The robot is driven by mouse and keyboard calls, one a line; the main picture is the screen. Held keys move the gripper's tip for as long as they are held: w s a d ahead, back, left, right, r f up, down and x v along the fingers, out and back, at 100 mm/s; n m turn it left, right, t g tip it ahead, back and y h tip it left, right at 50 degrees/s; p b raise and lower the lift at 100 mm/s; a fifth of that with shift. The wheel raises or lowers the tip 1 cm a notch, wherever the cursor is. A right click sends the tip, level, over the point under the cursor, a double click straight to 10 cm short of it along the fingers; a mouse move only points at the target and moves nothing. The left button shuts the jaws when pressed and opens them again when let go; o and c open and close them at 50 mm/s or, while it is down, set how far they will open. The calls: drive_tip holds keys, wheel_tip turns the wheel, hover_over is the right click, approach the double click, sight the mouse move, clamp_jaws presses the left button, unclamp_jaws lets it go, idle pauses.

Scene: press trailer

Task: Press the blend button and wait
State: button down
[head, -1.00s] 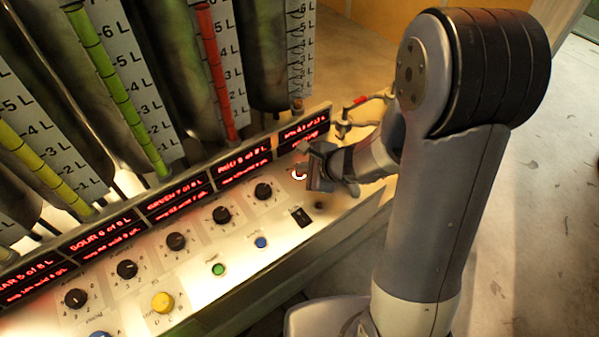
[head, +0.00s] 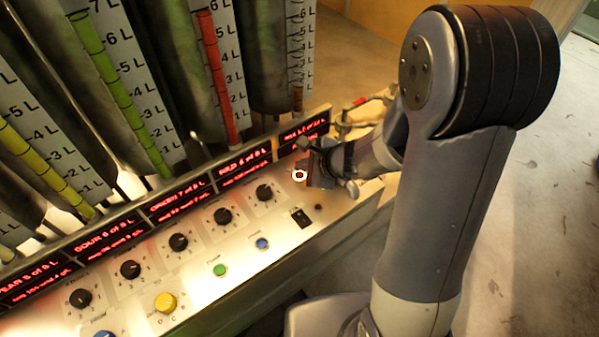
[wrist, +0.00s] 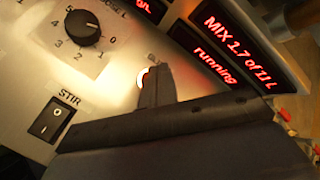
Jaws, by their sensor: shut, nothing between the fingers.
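The blend button (head: 299,175) is a small round button with a lit white ring and a reddish centre, at the right end of the sloped panel. In the wrist view the lit button (wrist: 143,77) is partly hidden behind my fingertip, and its label is mostly covered. My gripper (head: 313,172) is shut and empty, with its tip right at the button's side. I cannot tell whether it touches or presses it. In the wrist view a red display (wrist: 222,48) reads "MIX 1.7 of" some litres, with "running" below.
Level tubes with scales stand behind. Open floor (head: 540,200) lies to the right.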

drive_tip(key=shift+r+p, duration=1.55)
drive_tip(key=shift+r, duration=0.7)
wheel_tip(320, 180, up, 8)
drive_tip(key=p, duration=0.7)
hover_over(303, 178)
drive_tip(key=shift+r, duration=0.95)
wheel_tip(303, 178, down, 12)
drive_tip(key=b, duration=0.8)
drive_tip(key=shift+r, duration=0.2)
drive_tip(key=shift+r, duration=0.1)
